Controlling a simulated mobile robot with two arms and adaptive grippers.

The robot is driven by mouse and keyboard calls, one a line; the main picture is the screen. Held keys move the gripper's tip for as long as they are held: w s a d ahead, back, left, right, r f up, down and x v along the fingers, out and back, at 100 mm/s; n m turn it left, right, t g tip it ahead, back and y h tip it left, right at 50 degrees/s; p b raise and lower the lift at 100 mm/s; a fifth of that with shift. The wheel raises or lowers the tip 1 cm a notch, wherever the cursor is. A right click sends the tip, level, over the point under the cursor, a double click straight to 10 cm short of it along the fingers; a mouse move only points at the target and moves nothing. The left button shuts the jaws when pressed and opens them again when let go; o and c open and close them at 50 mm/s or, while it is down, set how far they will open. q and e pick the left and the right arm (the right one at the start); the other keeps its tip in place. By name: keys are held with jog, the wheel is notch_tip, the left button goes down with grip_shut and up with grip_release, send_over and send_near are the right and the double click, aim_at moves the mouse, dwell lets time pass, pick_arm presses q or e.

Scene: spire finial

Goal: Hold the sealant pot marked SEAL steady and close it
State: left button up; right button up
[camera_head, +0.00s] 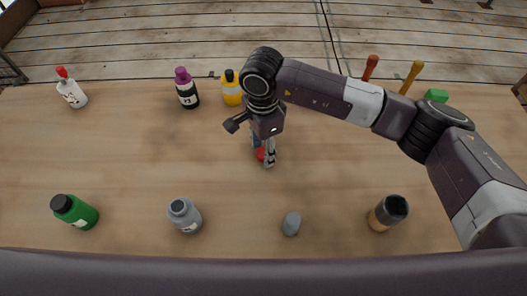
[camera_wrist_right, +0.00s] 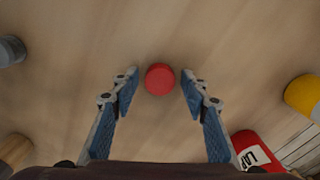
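My right gripper (camera_head: 268,160) points down over the middle of the table. In the right wrist view its two fingers (camera_wrist_right: 160,92) are apart, with a round red piece (camera_wrist_right: 159,79), like a cap, on the wood between them. That red piece (camera_head: 260,155) is partly hidden by the gripper in the head view. A red container (camera_wrist_right: 256,153) with a white label, seemingly reading "LAP", lies at the lower right of the wrist view. I cannot read SEAL on any container, so I cannot tell which is the sealant pot. My left gripper is not in view.
Along the back stand a white bottle (camera_head: 72,93), a purple-capped bottle (camera_head: 187,90) and a yellow bottle (camera_head: 231,90). In front are a green bottle (camera_head: 77,212), a grey container (camera_head: 186,216), a small grey piece (camera_head: 291,223) and a dark-topped jar (camera_head: 388,213). The left middle is clear.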

jog(key=c, duration=0.5)
jog(key=shift+c, duration=0.3)
pick_arm(q)
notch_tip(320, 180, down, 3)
jog(key=b, duration=0.3)
pick_arm(e)
notch_tip(320, 180, up, 20)
